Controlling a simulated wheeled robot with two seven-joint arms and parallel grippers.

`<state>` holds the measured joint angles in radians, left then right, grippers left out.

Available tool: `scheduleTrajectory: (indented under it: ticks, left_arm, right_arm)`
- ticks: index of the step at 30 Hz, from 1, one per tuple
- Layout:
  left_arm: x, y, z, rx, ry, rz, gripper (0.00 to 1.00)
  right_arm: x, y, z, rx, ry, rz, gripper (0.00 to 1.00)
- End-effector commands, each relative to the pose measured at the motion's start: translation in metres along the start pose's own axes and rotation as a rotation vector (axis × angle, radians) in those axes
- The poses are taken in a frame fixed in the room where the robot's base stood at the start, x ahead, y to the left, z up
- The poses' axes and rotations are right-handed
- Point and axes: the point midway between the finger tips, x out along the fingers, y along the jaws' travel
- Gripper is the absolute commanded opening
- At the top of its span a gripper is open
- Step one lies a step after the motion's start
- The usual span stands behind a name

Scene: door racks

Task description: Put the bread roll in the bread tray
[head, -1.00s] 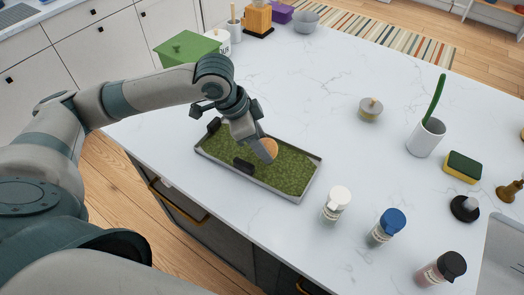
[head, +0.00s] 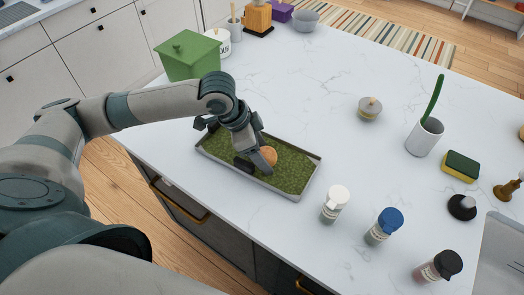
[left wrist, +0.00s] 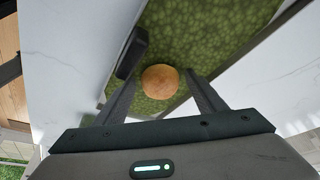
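The round golden-brown bread roll (head: 271,154) is over the green-textured base of the bread tray (head: 298,181) and appears to rest on it. The tray is a shallow metal-rimmed rectangle on the white counter. My left gripper (head: 262,160) reaches down into the tray at the roll and partly hides it. In the left wrist view the roll (left wrist: 160,82) lies between the spread fingertips, with a narrow gap on each side. The left gripper is open. My right gripper is out of view.
Behind stands a green lidded box (head: 188,56). Bottles with white (head: 335,205), blue (head: 383,227) and dark caps stand to the right. The counter's middle is clear.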

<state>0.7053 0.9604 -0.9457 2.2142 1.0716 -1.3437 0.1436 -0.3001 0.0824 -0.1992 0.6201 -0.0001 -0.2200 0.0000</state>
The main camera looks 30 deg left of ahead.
Motion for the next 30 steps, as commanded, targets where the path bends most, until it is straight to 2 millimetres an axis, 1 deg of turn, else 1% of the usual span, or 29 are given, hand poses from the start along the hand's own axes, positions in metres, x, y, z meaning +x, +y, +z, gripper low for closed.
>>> scheduleTrajectory:
  ticks: [7, 11, 17, 24, 30]
  left_arm:
    - [-0.003, 0.0, -0.001, 0.001, 0.0, 0.0, 0.64]
    - [-0.011, -0.001, -0.001, 0.001, 0.0, -0.001, 0.64]
    - [-0.038, -0.001, -0.001, 0.0, 0.001, -0.003, 0.64]
    - [-0.081, -0.001, -0.001, 0.001, 0.002, -0.004, 0.64]
    - [-0.11, -0.001, -0.001, 0.0, 0.001, -0.002, 0.64]
  right_arm:
    - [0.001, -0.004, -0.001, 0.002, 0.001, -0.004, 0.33]
    - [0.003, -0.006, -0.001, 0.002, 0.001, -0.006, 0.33]
    - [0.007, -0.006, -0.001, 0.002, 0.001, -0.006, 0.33]
    - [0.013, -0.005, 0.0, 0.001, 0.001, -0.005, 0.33]
    - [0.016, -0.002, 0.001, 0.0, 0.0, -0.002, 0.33]
